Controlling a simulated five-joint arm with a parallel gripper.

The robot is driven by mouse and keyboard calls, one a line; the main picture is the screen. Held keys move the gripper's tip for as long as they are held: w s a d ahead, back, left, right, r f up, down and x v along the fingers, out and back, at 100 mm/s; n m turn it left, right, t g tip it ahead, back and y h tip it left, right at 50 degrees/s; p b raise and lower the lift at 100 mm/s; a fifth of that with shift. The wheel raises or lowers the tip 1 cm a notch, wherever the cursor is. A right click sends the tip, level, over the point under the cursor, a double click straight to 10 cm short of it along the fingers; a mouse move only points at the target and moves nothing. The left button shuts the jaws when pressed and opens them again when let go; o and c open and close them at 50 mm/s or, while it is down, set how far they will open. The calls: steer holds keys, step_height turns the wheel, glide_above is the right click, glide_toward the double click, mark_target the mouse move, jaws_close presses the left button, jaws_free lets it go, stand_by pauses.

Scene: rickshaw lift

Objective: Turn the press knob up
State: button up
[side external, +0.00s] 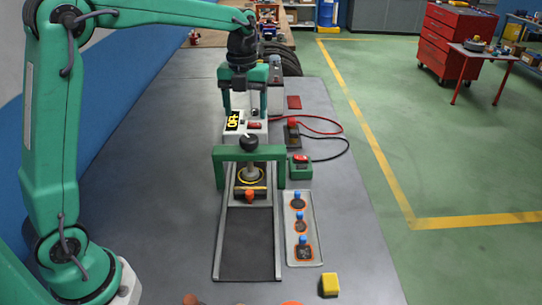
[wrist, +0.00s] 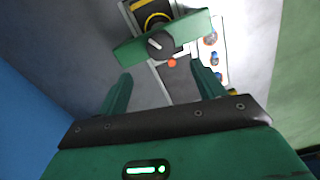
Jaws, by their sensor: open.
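The press has a green crossbar frame (side external: 222,168) with a black round knob (side external: 249,143) on top. The knob also shows in the wrist view (wrist: 160,45), with a light pointer line towards the upper left. My gripper (side external: 245,108) points down with its two green fingers apart and nothing between them. In the side view it appears above and behind the knob, over the white box. In the wrist view the fingertips (wrist: 163,82) are apart, and the knob lies beyond them, untouched.
A plate with several blue-topped switches (side external: 299,229), a red-topped green box (side external: 300,168) and a yellow block (side external: 329,285) lie to the right. Red and black cables run behind. Bench surface left of the press is clear.

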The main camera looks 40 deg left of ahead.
mark_target(249, 137)
steer(key=shift+w+a+f+m, duration=0.1)
steer(key=shift+w+f+m, duration=0.2)
steer(key=shift+w+m, duration=0.15)
steer(key=shift+f, duration=3.9)
steer(key=c, duration=1)
